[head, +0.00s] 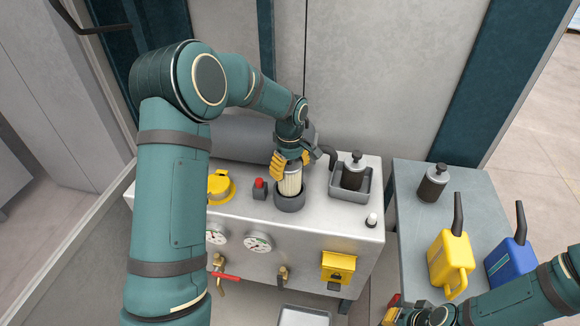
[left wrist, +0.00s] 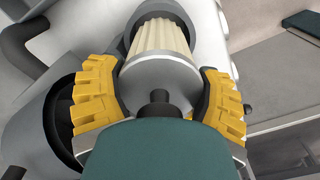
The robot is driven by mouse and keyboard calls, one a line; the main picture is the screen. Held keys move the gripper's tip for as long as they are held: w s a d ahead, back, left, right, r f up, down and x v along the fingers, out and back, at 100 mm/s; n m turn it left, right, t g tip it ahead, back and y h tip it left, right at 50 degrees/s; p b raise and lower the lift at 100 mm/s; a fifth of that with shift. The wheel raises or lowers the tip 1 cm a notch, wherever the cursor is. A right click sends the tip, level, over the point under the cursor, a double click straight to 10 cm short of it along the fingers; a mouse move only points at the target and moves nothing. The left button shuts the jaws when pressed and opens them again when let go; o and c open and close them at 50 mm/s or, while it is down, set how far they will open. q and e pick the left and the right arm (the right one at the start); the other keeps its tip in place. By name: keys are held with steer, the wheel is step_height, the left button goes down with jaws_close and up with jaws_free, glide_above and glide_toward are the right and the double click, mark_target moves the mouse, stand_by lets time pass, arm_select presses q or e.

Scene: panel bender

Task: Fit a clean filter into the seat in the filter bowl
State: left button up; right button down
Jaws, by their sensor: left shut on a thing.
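My left gripper (head: 290,161) is shut on a clean filter (head: 290,182), which has cream pleats, a grey metal cap and a dark knob. In the left wrist view the yellow fingers (left wrist: 160,105) are on both sides of the filter's cap (left wrist: 160,78). The filter stands roughly upright over the dark round filter bowl (head: 290,204). Its lower end reaches the bowl's mouth (left wrist: 135,25); the seat inside is hidden, so I cannot tell how deep it sits. My right gripper (head: 393,309) is partly in view at the bottom, and its jaws are unclear.
A darker filter (head: 354,166) stands in a grey tray (head: 362,194) right of the bowl. A red button (head: 259,184) and yellow cap (head: 220,185) are left.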

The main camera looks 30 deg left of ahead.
mark_target(290, 180)
arm_select(q)
steer(key=shift+f+b, duration=1.65)
steer(key=shift+f, duration=0.85)
steer(key=o, duration=1.3)
step_height(290, 180, up, 12)
steer(key=shift+r, duration=0.1)
